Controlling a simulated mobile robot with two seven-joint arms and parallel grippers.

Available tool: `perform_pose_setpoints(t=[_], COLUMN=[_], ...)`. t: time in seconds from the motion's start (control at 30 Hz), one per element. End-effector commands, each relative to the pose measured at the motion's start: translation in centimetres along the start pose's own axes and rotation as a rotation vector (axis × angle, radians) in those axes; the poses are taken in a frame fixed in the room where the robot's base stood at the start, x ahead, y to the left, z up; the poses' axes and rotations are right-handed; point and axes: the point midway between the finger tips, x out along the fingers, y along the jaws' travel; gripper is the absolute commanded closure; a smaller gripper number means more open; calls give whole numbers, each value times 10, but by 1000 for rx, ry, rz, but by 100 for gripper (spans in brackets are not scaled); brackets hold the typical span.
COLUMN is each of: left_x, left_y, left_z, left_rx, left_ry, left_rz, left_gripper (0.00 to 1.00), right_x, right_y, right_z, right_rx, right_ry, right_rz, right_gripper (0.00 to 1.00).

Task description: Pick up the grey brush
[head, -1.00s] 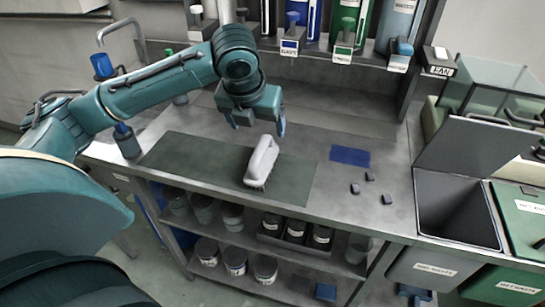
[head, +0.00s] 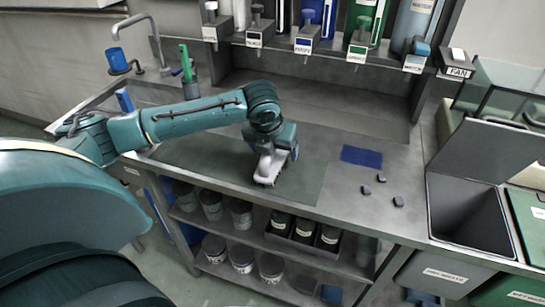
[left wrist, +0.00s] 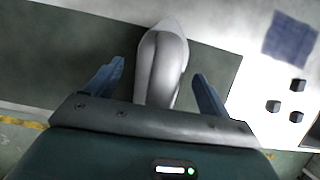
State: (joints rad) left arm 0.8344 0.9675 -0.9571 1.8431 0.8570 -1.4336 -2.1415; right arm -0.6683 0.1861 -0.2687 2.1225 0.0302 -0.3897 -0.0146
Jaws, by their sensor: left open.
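The grey brush (head: 268,168) lies on the dark green mat (head: 310,178) on the bench, bristles down. In the left wrist view the brush (left wrist: 163,62) runs away from the palm, its near part between my two blue fingers. My left gripper (head: 272,158) is open and over the brush in the head view. In the left wrist view the open fingers (left wrist: 160,82) stand on either side of it with a gap on each side. My gripper hides the brush's far end in the head view. My right gripper is not seen.
A blue cloth square (head: 361,156) and several small dark blocks (head: 381,178) lie right of the mat. An open grey bin (head: 465,212) stands at the right. Bottles and labelled dispensers line the rack (head: 305,45) behind. The bench between mat and rack is clear.

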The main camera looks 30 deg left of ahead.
Motion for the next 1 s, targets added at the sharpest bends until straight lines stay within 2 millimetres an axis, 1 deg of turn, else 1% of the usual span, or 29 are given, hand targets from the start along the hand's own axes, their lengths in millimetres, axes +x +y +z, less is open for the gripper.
perform_pose_setpoints(t=[0.17, 0.8, 1.0], left_x=[0, 0, -1], left_y=[0, 0, 0], left_z=[0, 0, 1], left_rx=[0, -1, -1], left_ry=[0, 0, -2], left_rz=[0, 0, 0], left_gripper=[19, 70, 71], right_x=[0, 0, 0], right_y=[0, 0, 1], right_z=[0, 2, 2], right_rx=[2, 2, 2], right_ry=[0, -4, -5], right_rz=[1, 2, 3], right_gripper=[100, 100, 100])
